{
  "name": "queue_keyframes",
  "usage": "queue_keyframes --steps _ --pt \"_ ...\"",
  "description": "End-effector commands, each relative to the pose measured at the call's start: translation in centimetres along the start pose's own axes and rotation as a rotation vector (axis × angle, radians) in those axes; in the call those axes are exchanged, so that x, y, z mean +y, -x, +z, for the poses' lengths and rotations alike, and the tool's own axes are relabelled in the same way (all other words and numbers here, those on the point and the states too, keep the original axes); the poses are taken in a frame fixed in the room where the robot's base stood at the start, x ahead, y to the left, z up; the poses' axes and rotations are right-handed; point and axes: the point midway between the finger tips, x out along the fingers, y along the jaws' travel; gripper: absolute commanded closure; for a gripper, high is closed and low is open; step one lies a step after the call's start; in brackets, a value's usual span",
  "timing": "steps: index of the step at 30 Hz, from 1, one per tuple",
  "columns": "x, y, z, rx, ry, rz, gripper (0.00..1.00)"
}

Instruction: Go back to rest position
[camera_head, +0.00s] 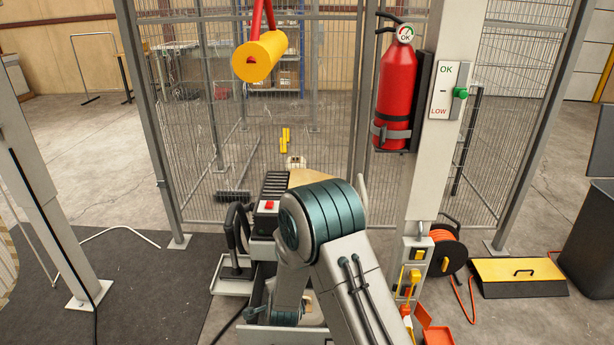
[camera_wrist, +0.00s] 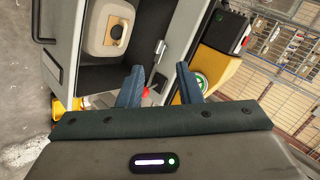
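In the wrist view my gripper (camera_wrist: 159,80) shows two dark blue fingers standing apart, with no object visibly held between them. A small red spot shows beyond the left finger, too small to identify. In the head view my grey arm with its teal ribbed joint rises in the lower middle. My gripper is hidden behind the arm there. A grey cabinet (camera_wrist: 178,40) with an open compartment stands in front of the fingers in the wrist view. A beige container (camera_wrist: 108,28) with a dark knob sits in that compartment.
A wire mesh fence (camera_head: 215,150) stands ahead. A red fire extinguisher (camera_head: 395,95) hangs on a grey post (camera_head: 436,150) at right. A yellow cylinder (camera_head: 259,56) hangs at upper middle. A yellow-lidded box (camera_head: 518,270) and orange cable reel (camera_head: 446,252) lie right. Dark matting (camera_head: 150,285) is mostly clear.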

Motion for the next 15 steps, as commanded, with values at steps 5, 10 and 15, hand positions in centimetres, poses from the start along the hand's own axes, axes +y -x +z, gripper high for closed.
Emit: queue_keyframes --steps 5,10,15 --pt "-5.4 6.5 -4.2 -0.066 0.137 0.050 0.68" --pt "-8.3 12.9 -7.8 -0.130 0.283 0.103 0.68" --pt "-10.1 19.8 -11.2 -0.190 0.437 0.156 0.68"
